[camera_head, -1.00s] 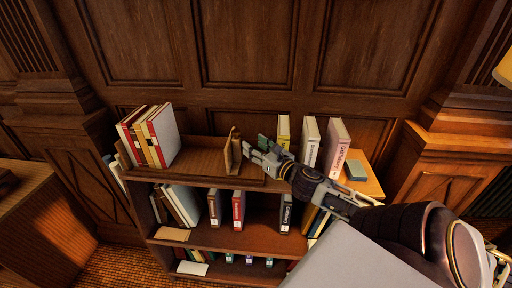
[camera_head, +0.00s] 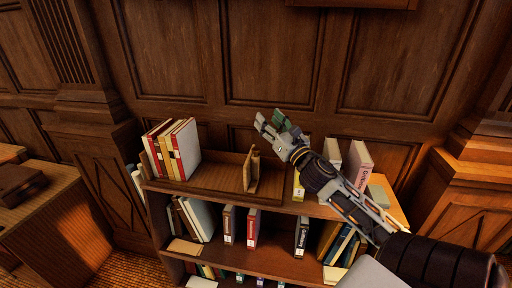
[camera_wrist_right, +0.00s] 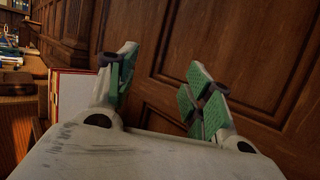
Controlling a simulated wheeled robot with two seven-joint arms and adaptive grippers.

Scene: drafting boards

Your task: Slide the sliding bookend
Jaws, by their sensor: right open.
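The sliding bookend (camera_head: 251,172) is a wooden upright on the wooden rack (camera_head: 212,181) along the top of the bookcase. It stands apart from a row of leaning red, cream and white books (camera_head: 172,150) to its left, with bare rack between. My right gripper (camera_head: 273,121) is open and empty, raised above and slightly right of the bookend and not touching it. In the right wrist view its green-padded fingers (camera_wrist_right: 162,88) are spread with wall panelling behind them. The bookend cannot be made out there. My left gripper is not in view.
Several books, including a pink-white one (camera_head: 359,163), stand right of the bookend, partly behind my right arm. Lower shelves hold more books, such as a red one (camera_head: 252,228). The panelled wall (camera_head: 265,55) rises close behind. A wooden desk (camera_head: 45,215) stands at left.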

